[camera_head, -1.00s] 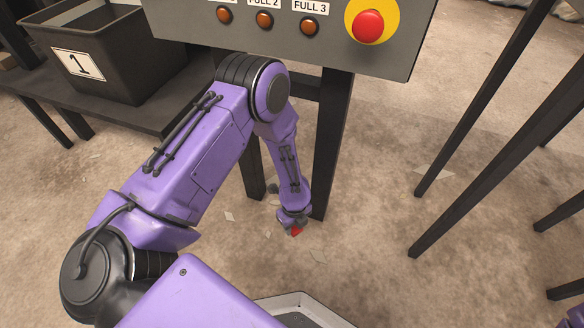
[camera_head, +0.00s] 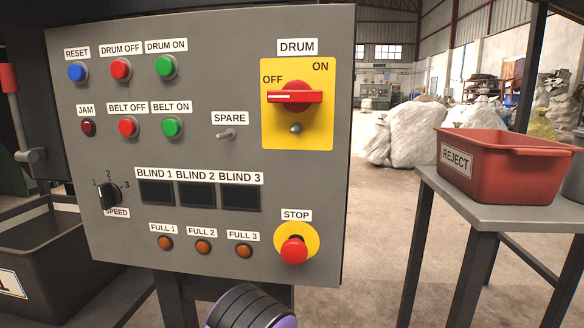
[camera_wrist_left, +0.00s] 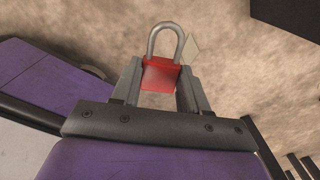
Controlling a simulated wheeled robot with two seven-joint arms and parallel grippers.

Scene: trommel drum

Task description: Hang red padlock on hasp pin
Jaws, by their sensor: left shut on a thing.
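The red padlock (camera_wrist_left: 161,76) is between the fingers of my left gripper (camera_wrist_left: 158,85) in the left wrist view. The gripper is shut on its red body, and the grey shackle points away from the gripper. Concrete floor shows behind it. In the head view the hasp pin (camera_head: 296,129) is a small grey stud on the yellow DRUM plate (camera_head: 318,136), just below the red rotary handle (camera_head: 296,96). The handle lies level. The left gripper and padlock are outside the head view; only my purple arm joint shows at the bottom. My right gripper is not in view.
A red REJECT bin (camera_head: 505,165) stands on a table to the right. A black bin (camera_head: 45,235) is at the lower left.

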